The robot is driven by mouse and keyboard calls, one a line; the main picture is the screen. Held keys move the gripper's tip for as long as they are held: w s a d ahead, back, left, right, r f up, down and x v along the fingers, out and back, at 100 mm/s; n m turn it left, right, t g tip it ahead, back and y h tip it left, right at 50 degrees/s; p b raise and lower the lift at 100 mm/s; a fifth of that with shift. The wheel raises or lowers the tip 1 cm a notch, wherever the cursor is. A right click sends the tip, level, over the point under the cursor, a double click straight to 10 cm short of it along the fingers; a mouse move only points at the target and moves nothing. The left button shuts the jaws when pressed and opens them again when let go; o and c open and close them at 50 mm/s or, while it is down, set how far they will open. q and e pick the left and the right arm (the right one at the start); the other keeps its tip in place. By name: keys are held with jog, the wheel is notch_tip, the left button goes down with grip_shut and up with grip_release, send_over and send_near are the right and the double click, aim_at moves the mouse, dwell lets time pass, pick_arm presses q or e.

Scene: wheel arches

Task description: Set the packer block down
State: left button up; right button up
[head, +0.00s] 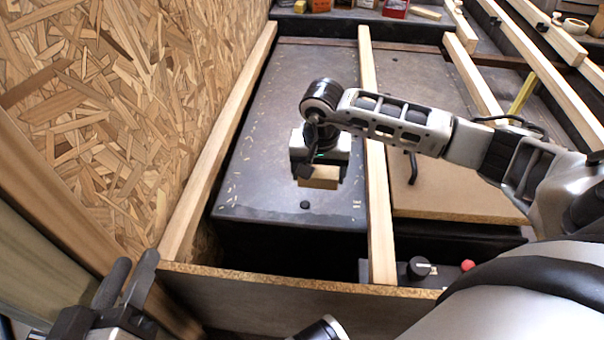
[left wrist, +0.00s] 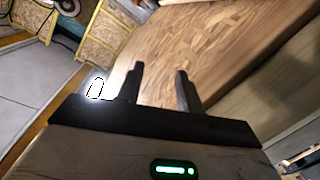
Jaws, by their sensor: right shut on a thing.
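A small pale wooden packer block (head: 318,178) shows in the head view below my right gripper (head: 318,168). My right gripper is shut on it, above the dark metal surface (head: 270,120) between two long wooden battens. Whether the block touches that surface is hard to tell. My left gripper (head: 130,282) is at the lower left of the head view, away from the block. In the left wrist view its two fingers (left wrist: 160,88) stand apart with nothing between them.
A chipboard wall (head: 120,90) rises on the left. Wooden battens (head: 372,150) run lengthwise, and a chipboard edge (head: 300,284) crosses the front. A brown board (head: 450,190) lies to the right. A black knob (head: 419,267) and a red button (head: 467,265) sit near the front.

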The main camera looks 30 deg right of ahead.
aim_at(302, 189)
jog(key=w+f+b, duration=0.3)
jog(key=w+f, duration=0.3)
jog(key=w, duration=0.1)
jog(key=shift+f+b, duration=0.3)
jog(key=shift+b, duration=0.05)
notch_tip(302, 189, down, 3)
jog(key=shift+w+f+b, duration=0.1)
jog(key=shift+f+b, duration=0.05)
jog(key=shift+b, duration=0.85)
pick_arm(q)
notch_tip(302, 189, up, 8)
jog(key=w+m+t+h, duration=0.2)
jog(key=m+t+h, duration=0.2)
jog(key=m+t, duration=0.1)
jog(key=shift+a+r+m, duration=0.25)
jog(key=shift+a+m, duration=0.05)
pick_arm(e)
jog(key=shift+f, duration=0.15)
jog(key=shift+f, duration=0.1)
jog(key=o, duration=1)
pick_arm(q)
jog(key=shift+r+m+h, duration=0.2)
jog(key=shift+m+h, duration=0.1)
jog(key=shift+r, duration=0.1)
pick_arm(e)
jog(key=shift+r, duration=0.2)
